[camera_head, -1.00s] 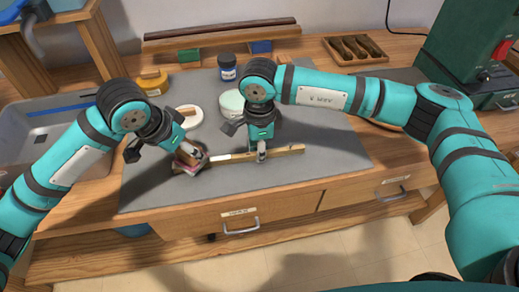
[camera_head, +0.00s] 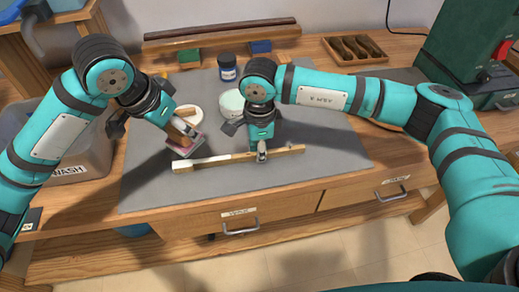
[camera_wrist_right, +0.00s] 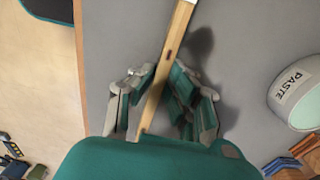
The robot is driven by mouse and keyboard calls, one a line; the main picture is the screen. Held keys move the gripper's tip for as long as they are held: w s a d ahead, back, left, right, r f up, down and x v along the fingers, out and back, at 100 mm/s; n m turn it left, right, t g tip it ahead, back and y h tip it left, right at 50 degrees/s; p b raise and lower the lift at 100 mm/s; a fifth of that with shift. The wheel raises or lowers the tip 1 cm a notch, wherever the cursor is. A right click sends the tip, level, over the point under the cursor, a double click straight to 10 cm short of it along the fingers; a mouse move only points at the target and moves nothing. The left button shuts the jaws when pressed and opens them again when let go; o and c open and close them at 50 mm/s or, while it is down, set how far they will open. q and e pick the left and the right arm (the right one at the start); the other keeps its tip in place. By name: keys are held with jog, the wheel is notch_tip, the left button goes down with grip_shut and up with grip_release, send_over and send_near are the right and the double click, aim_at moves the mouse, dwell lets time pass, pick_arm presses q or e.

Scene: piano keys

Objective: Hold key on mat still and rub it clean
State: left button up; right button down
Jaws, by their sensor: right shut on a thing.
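The key (camera_head: 222,160), a long thin wooden bar with a pale left end, lies on the grey mat (camera_head: 330,150). My right gripper (camera_head: 262,155) is shut on the key right of its middle. The right wrist view shows the key (camera_wrist_right: 178,35) running between the fingers (camera_wrist_right: 158,90). My left gripper (camera_head: 181,122) is shut on a small rubbing block (camera_head: 188,148), wooden above with a pink and pale underside. The block is near the key's left end, on its far side; whether it touches the key is unclear.
The paste tub (camera_head: 231,101), labelled in the wrist view (camera_wrist_right: 300,95), a round white dish (camera_head: 190,115) and a dark jar (camera_head: 227,68) stand behind the key. A tray of tools (camera_head: 354,48) is at the back. The wash basin (camera_head: 75,150) is left. The front mat is clear.

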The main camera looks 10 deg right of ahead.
jog(key=c, duration=1.3)
grip_release()
jog(key=shift+o, duration=0.2)
notch_tip(320, 180, up, 12)
